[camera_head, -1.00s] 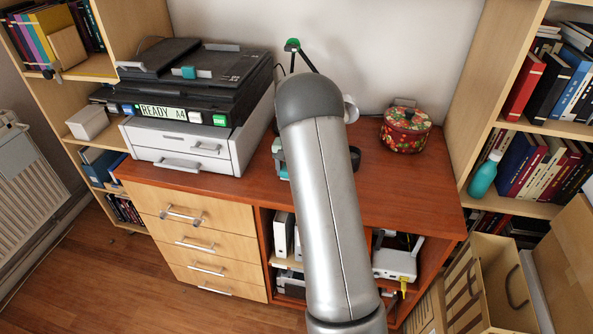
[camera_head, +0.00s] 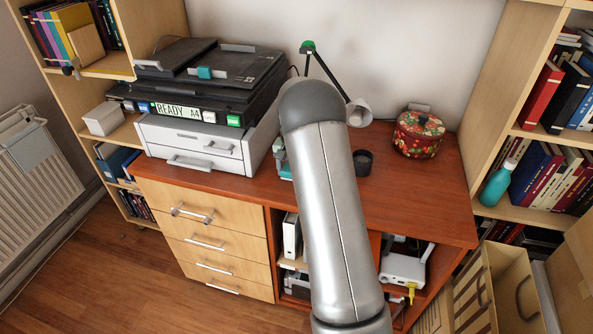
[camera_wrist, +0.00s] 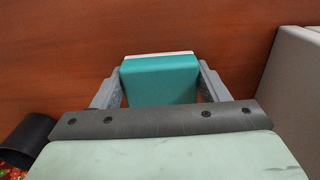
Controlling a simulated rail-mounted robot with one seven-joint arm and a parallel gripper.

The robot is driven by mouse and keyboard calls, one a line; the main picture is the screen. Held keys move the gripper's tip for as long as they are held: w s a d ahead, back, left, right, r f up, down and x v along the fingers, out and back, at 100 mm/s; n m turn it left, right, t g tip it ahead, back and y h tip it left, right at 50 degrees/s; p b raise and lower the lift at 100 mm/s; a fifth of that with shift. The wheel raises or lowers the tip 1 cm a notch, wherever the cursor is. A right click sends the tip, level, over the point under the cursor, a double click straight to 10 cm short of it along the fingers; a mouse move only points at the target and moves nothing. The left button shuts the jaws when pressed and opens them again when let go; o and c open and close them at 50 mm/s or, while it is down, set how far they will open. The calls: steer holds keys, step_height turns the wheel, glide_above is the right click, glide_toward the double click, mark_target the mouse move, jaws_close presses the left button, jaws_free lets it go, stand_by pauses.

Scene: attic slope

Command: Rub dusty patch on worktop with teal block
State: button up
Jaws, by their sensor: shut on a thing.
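The teal block (camera_wrist: 160,80) is held between the two fingers of my gripper (camera_wrist: 160,88) in the wrist view, with a pale strip along its far edge. The fingers are shut on its left and right sides. The brown-red worktop (camera_wrist: 60,50) lies beyond and below the block; I cannot tell whether the block touches it. In the head view the worktop (camera_head: 410,195) is partly covered by my arm, which hides most of the gripper. I cannot make out the dusty patch in either view.
A grey-and-black printer (camera_head: 200,145) stands left of my arm. To the right are a dark cup (camera_head: 363,162), a desk lamp (camera_head: 358,112) and a red floral tin (camera_head: 418,135). The worktop's front right is clear. Bookshelves flank both sides.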

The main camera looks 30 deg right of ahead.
steer(key=shift+w+a, duration=0.8)
steer(key=shift+a, duration=0.15)
steer(key=shift+s+d, duration=0.1)
steer(key=shift+s+d, duration=0.35)
steer(key=shift+d, duration=0.05)
steer(key=shift+s+d, duration=0.4)
steer(key=shift+d, duration=0.1)
